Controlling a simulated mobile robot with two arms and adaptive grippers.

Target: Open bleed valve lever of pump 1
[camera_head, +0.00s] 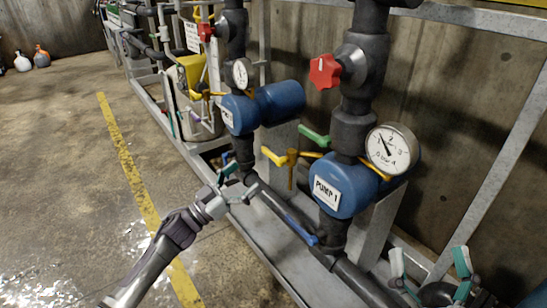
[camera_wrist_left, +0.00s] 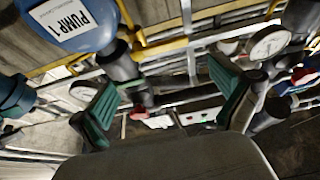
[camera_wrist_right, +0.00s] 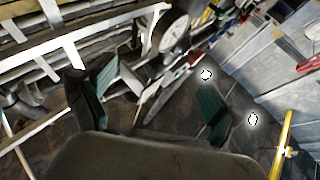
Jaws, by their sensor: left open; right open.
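Pump 1 (camera_head: 340,186) is a blue pump with a white "PUMP 1" label, also at the upper left of the left wrist view (camera_wrist_left: 72,24). Beside it are a green lever (camera_head: 314,136), a yellow lever (camera_head: 275,157) and, lower down, a long blue lever (camera_head: 298,227). No label shows which is the bleed valve lever. My left gripper (camera_head: 240,180) is open and empty, left of pump 1 and below the yellow lever; its fingers are spread in its wrist view (camera_wrist_left: 167,105). My right gripper (camera_head: 432,268) is open and empty, low at the right; its wrist view shows spread fingers (camera_wrist_right: 157,105).
A pressure gauge (camera_head: 392,150) is right of pump 1, with a red valve knob (camera_head: 325,72) above. A second blue pump (camera_head: 240,112) stands further back. A grey metal frame (camera_head: 275,255) surrounds the pumps. Open floor with a yellow line (camera_head: 130,165) lies left.

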